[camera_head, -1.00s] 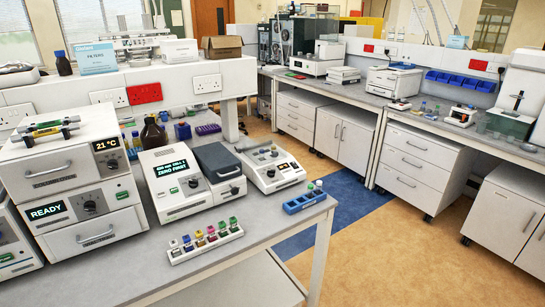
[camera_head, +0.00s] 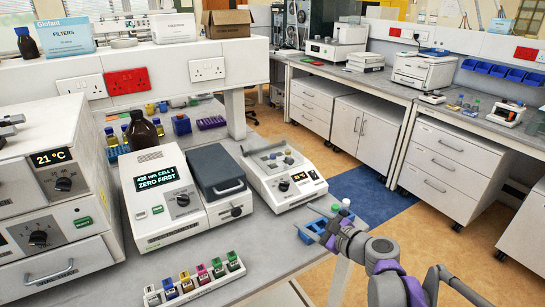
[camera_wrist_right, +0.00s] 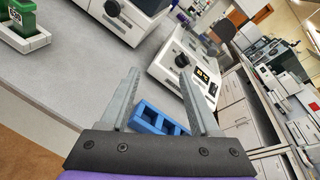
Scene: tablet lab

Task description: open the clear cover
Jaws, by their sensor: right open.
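A white instrument (camera_head: 285,175) with a small lit display and a black knob stands near the bench's right end. Its top carries several small round parts; a clear cover there is too faint for me to make out, open or shut. It also shows in the right wrist view (camera_wrist_right: 185,80). My right gripper (camera_head: 318,226) is open and empty, in front of this instrument, over the blue rack at the bench edge. In the right wrist view its two fingers (camera_wrist_right: 158,75) stand apart with nothing between them. My left gripper is not in view.
The blue rack (camera_wrist_right: 150,117) lies close under my right gripper. A white-and-grey instrument (camera_head: 190,195) reading ZERO FIRST stands to the left. A white strip of coloured cuvettes (camera_head: 200,284) lies at the front. A brown bottle (camera_head: 142,131) stands behind.

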